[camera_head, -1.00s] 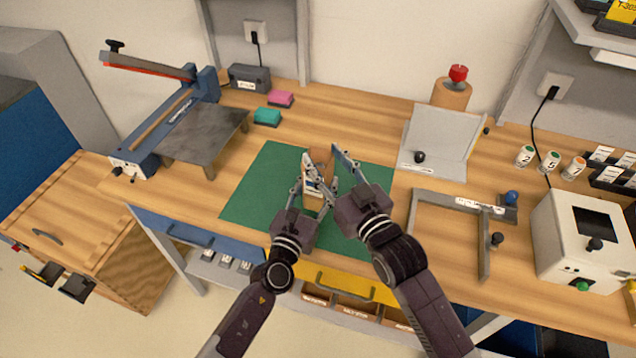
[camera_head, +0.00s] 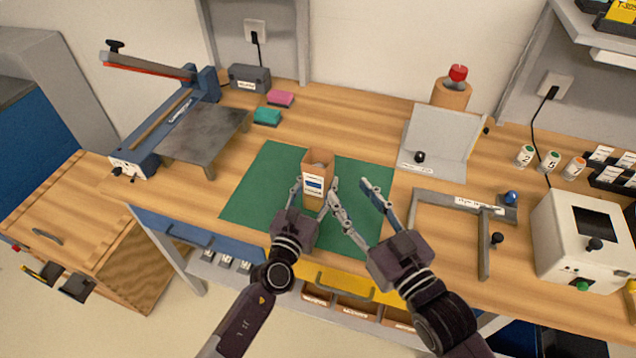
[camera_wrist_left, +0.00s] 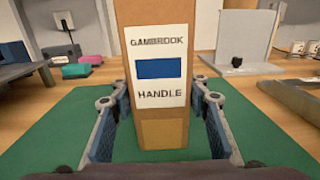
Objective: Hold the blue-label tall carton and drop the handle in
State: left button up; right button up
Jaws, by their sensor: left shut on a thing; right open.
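The tall brown carton (camera_head: 315,172) stands upright on the green mat (camera_head: 255,185), with its top open. Its white label with a blue block reads "GAMBROOK HANDLE" in the left wrist view (camera_wrist_left: 158,70). My left gripper (camera_head: 313,197) is shut on the carton, one finger on each side of it. My right gripper (camera_head: 352,188) is open and empty, just right of the carton and apart from it. A small greyish shape shows inside the carton's mouth, too small to tell if it is the handle. No handle shows outside it.
A blue lever sealer (camera_head: 165,130) stands at the left, with pink (camera_head: 281,98) and teal (camera_head: 267,117) blocks near it. A grey tray (camera_head: 440,140), a grey frame (camera_head: 450,195) and a white machine (camera_head: 585,240) are at the right.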

pick_arm(q)
jog(key=o, duration=1.2)
jog(key=v, duration=1.2)
